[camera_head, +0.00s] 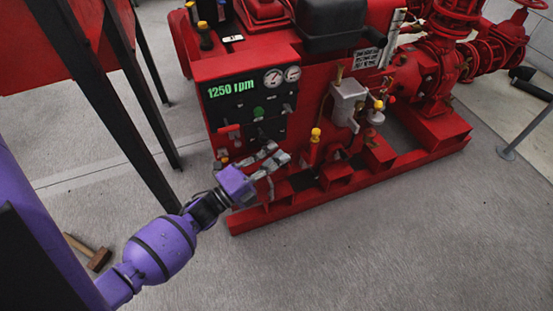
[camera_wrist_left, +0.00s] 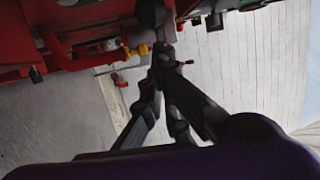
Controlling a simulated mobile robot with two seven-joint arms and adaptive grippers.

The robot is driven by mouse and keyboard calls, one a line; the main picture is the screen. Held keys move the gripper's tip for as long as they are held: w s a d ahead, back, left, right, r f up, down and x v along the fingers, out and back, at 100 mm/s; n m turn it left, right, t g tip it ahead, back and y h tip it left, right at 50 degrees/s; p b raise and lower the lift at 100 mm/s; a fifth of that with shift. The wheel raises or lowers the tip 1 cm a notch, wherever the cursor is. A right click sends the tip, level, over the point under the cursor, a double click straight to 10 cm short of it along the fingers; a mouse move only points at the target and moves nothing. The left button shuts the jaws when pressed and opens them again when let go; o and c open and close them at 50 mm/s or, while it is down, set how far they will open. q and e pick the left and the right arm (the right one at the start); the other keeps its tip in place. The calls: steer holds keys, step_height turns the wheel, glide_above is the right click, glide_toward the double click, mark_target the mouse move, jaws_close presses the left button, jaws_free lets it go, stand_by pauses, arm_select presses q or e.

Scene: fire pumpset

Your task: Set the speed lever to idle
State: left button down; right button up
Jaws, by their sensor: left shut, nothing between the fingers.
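The red pump set (camera_head: 240,65) has a dark control panel (camera_head: 245,105) on its front, with a green "1250 rpm" readout (camera_head: 231,88). My left gripper (camera_head: 279,153) is just below this panel, at the front of the engine, with its fingers pointing right. In the left wrist view my left gripper (camera_wrist_left: 165,52) has its fingers drawn together at the tips, with nothing held. I cannot tell which part is the speed lever. My right gripper is out of view.
Two round gauges (camera_head: 282,76) sit right of the readout. A yellow-topped red fitting (camera_head: 315,134) stands right of my gripper. The red base frame (camera_head: 300,205) runs below. The floor in front is clear.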

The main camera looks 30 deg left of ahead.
arm_select(q)
steer(key=shift+a, duration=0.6)
steer(key=shift+s+a+f, duration=0.3)
steer(key=shift+a+f, duration=0.1)
steer(key=shift+a, duration=0.35)
steer(key=v, duration=1.2)
steer(key=shift+d, duration=0.25)
